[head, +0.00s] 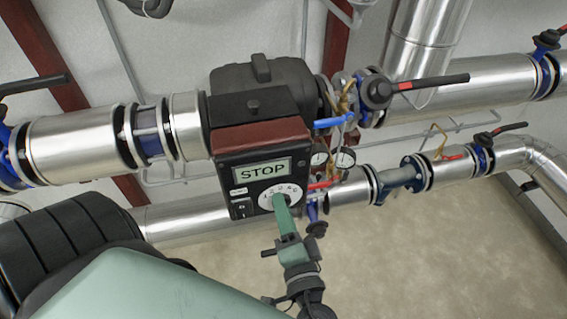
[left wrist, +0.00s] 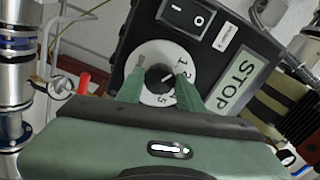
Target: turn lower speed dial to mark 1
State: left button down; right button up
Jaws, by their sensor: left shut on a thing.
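The speed dial (head: 268,199) is a white numbered disc low on the front of the black control box (head: 238,172), whose display reads STOP. In the left wrist view the dial (left wrist: 150,55) has a round black knob (left wrist: 160,76) at its centre. My left gripper (left wrist: 160,88) is shut on this knob, one green finger on each side. In the head view the left gripper (head: 280,205) reaches the dial from below and hides the knob. Some numbers show, but the fingers cover part of the scale. I cannot tell exactly which mark the knob points to. My right gripper is not in view.
A rocker switch (left wrist: 187,17) sits beside the dial. Silver pipes (head: 75,145) run left and right of the box. Gauges (head: 345,159), a blue lever (head: 330,122) and black-handled valves (head: 376,92) stand close to its right. The floor (head: 430,250) at lower right is clear.

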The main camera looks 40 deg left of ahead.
pick_arm(q)
jog(key=c, duration=0.9)
grip_release()
jog(key=b+v, duration=0.2)
jog(key=v, duration=0.6)
